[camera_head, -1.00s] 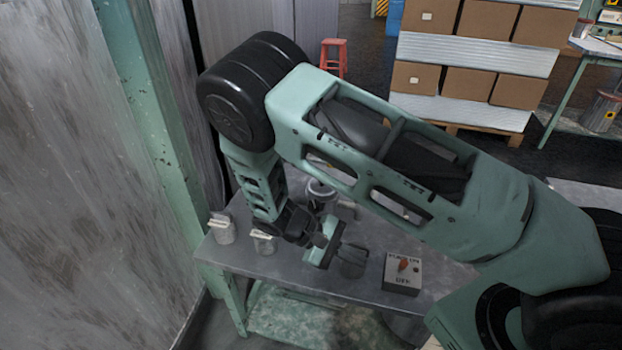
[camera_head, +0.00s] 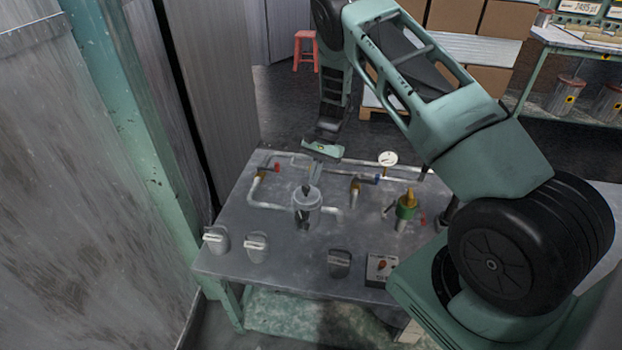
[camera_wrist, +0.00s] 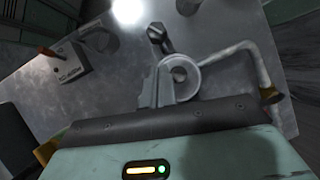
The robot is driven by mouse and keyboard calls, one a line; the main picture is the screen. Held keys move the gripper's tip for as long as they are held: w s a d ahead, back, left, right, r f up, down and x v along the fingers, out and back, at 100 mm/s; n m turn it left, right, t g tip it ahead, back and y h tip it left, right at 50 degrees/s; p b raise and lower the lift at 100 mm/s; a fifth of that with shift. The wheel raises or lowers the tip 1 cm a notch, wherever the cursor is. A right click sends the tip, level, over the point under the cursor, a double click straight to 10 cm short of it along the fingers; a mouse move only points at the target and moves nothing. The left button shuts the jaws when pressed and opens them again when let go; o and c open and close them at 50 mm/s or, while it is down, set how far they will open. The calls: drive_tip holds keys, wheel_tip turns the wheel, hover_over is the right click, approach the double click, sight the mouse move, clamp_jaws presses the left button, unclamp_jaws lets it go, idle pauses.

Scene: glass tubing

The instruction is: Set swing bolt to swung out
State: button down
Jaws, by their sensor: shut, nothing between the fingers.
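A grey cylindrical vessel (camera_head: 307,208) stands on the steel table among the pipes. In the wrist view its round top (camera_wrist: 182,74) lies just beyond my fingers. A dark bolt with a thick nut-like end (camera_wrist: 158,33), seemingly the swing bolt, sticks out from the vessel's far side in that view. In the head view a dark piece (camera_head: 303,221) shows at the vessel's front; its exact angle is hard to tell. My gripper (camera_head: 315,178) is shut and empty, pointing down at the vessel's back side. Its fingers (camera_wrist: 163,82) overlap the vessel's edge in the wrist view; contact is unclear.
A green-and-yellow fitting (camera_head: 406,206) stands right. Two pale-topped knobs (camera_head: 256,246), a dark knob (camera_head: 340,262) and a switch box (camera_head: 381,268) line the front.

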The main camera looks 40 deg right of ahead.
drive_tip(key=p, duration=0.2)
approach(302, 224)
drive_tip(key=x, duration=0.2)
drive_tip(key=shift+a+f, duration=0.15)
drive_tip(key=shift+a, duration=0.1)
drive_tip(key=shift+b, duration=0.35)
